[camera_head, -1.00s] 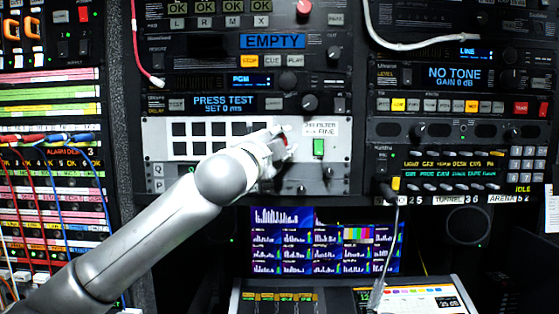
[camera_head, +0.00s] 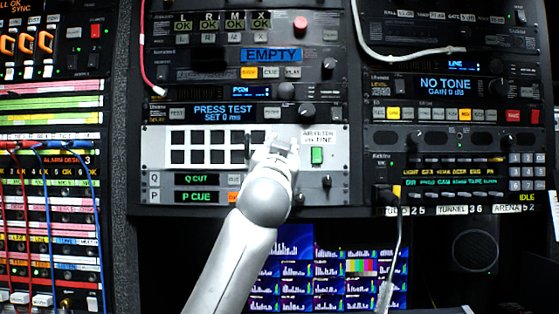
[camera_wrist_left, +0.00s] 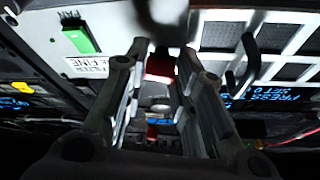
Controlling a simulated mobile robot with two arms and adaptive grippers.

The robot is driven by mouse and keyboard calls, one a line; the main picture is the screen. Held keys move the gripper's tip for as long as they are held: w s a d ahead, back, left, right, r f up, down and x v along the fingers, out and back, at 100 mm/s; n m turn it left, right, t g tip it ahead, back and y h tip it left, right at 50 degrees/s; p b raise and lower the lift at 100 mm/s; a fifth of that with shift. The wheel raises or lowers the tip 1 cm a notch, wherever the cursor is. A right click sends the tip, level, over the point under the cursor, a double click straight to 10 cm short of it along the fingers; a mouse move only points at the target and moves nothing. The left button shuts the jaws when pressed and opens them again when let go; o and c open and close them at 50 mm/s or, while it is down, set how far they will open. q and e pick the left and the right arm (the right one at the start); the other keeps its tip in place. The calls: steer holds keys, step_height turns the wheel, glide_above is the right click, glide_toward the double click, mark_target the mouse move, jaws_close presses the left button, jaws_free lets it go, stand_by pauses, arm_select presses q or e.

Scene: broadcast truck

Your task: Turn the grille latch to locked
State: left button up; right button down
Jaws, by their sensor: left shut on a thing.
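The white grille (camera_head: 171,164) with dark square openings is on the rack panel in the head view, left of my left gripper (camera_head: 284,143). Its bars also show at the upper right of the wrist view (camera_wrist_left: 290,40). A black handle (camera_head: 253,144) stands at the grille's right part; it also shows in the wrist view (camera_wrist_left: 248,62). My left gripper (camera_wrist_left: 164,58) is closed around a small red piece (camera_wrist_left: 161,67), apparently the grille latch, just right of the grille. The fingers hide most of it in the head view, so its angle is unclear. My right gripper is not in view.
Right of the gripper is an "AIR FILTER FINE" label above a green switch (camera_head: 317,155). Below are small knobs and the "Q CUT" and "P CUE" displays (camera_head: 194,179). A white cable (camera_head: 395,250) hangs lower right, beside the monitor (camera_head: 340,270).

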arm_select(q)
steer(key=shift+d+f+n+y, duration=0.15)
steer(key=shift+n+y, duration=0.85)
steer(key=shift+n, duration=1.4)
steer(key=o, duration=1)
steer(key=shift+r, duration=0.2)
